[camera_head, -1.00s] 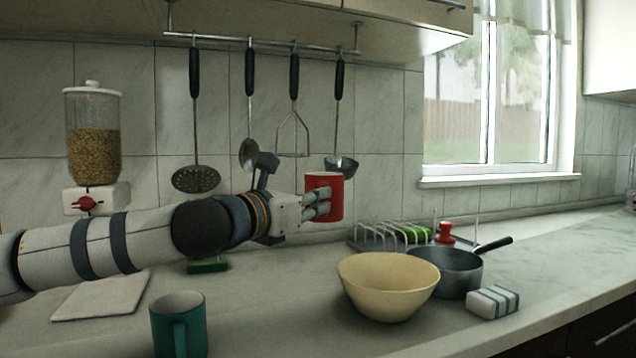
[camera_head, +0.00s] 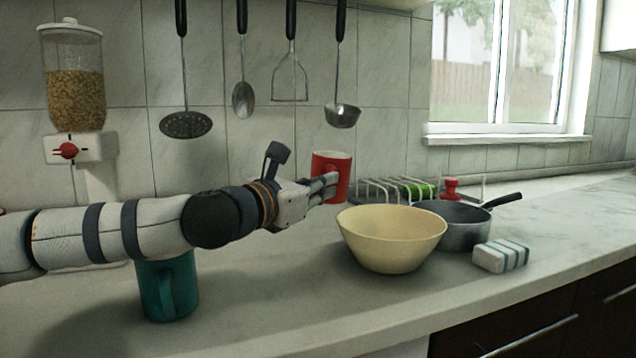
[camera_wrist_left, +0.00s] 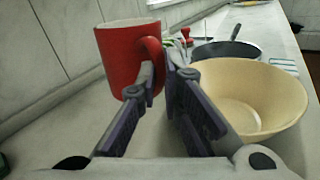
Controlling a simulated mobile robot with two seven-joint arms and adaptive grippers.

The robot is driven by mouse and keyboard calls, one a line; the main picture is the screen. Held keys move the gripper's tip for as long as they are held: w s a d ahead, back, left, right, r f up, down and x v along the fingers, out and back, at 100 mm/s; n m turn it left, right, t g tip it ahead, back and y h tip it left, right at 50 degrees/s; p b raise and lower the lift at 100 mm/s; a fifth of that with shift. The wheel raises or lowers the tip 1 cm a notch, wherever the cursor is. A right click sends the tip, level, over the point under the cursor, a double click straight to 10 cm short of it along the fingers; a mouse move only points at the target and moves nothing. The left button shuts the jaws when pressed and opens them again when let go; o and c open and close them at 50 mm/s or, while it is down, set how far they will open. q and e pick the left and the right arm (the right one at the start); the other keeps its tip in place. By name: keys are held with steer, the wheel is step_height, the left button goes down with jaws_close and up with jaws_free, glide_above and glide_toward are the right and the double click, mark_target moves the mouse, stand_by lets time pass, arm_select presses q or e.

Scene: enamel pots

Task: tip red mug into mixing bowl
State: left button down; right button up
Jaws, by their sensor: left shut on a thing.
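The red mug (camera_head: 333,168) is upright, held above the counter to the left of and behind the mixing bowl in the head view. My left gripper (camera_head: 328,186) is shut on it. In the left wrist view the mug (camera_wrist_left: 118,58) shows its handle between the fingers of the gripper (camera_wrist_left: 165,85). The cream mixing bowl (camera_head: 391,240) stands on the counter; in the left wrist view the bowl (camera_wrist_left: 255,95) is to the right of the fingers and looks empty. The mug's contents cannot be seen. My right gripper is not in view.
A dark pan (camera_head: 460,228) stands right behind the bowl, with a striped block (camera_head: 500,256) beside it. A wire rack (camera_head: 385,190) is behind. A teal mug (camera_head: 168,288) stands below my left arm. Utensils hang at the wall. The front counter is clear.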

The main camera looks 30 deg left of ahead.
arm_select(q)
steer(key=shift+d+f+m+p, duration=0.1)
steer(key=shift+d+m+p, duration=0.7)
steer(key=shift+m, duration=0.75)
steer(key=shift+d+f+m+p, duration=0.1)
steer(key=shift+d+m+p, duration=0.5)
steer(key=shift+d+m, duration=0.7)
steer(key=shift+a+f+m, duration=0.3)
steer(key=shift+f+m, duration=0.15)
steer(key=shift+m, duration=0.6)
steer(key=shift+a+r+m+p, duration=0.15)
steer(key=shift+r+m+p, duration=0.15)
steer(key=shift+m+p, duration=0.55)
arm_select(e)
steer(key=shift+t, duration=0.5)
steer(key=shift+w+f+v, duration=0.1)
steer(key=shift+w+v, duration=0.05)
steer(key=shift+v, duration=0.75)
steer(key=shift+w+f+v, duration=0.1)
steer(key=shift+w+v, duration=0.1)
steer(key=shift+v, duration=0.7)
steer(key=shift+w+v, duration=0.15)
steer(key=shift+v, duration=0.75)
